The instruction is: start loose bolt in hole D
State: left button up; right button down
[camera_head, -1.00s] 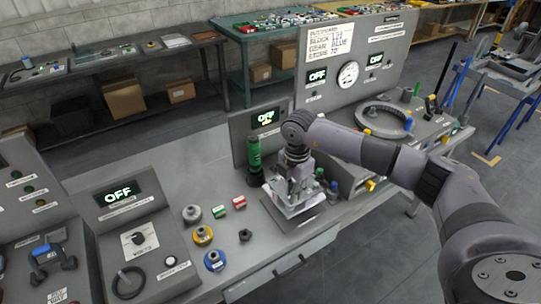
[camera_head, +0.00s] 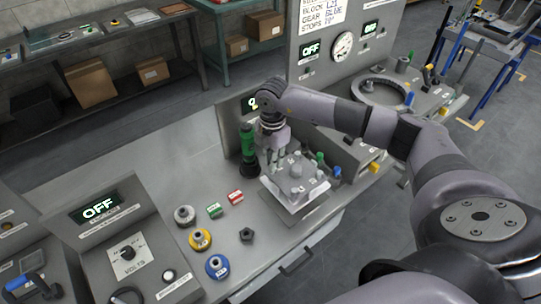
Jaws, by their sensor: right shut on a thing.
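My right gripper (camera_head: 274,164) points down over the back left part of a light grey block (camera_head: 296,190) with several raised round parts on top. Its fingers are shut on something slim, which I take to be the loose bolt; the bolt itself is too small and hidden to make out. I cannot tell whether its tip touches the block, and hole D's letter is not readable. The block sits on a dark flat base on the bench. My left gripper is not in view.
A green and black cylinder (camera_head: 248,150) stands close left of the gripper. Grey (camera_head: 184,215), yellow (camera_head: 200,239) and blue (camera_head: 217,266) round parts, green (camera_head: 214,210) and red (camera_head: 236,197) pieces and a dark nut (camera_head: 247,235) lie left of the block. A panel with a gauge (camera_head: 342,45) stands behind.

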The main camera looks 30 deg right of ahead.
jog(key=shift+w+n, duration=0.1)
jog(key=shift+n, duration=0.9)
jog(key=shift+n+b, duration=0.35)
jog(key=shift+n, duration=0.45)
jog(key=shift+w+n, duration=0.15)
jog(key=shift+n, duration=0.65)
jog(key=n+b, duration=0.2)
jog(key=n, duration=0.2)
jog(key=shift+d+f+n, duration=0.1)
jog(key=shift+n, duration=0.2)
jog(key=shift+n+b, duration=0.4)
jog(key=shift+n, duration=1.6)
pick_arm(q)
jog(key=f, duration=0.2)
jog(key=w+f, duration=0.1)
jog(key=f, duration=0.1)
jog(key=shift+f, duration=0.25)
pick_arm(e)
jog(key=shift+s+r+n, duration=0.2)
jog(key=shift+n, duration=0.1)
pick_arm(q)
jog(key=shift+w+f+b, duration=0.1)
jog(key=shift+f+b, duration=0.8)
jog(key=shift+b, duration=0.3)
pick_arm(e)
jog(key=shift+f, duration=1.1)
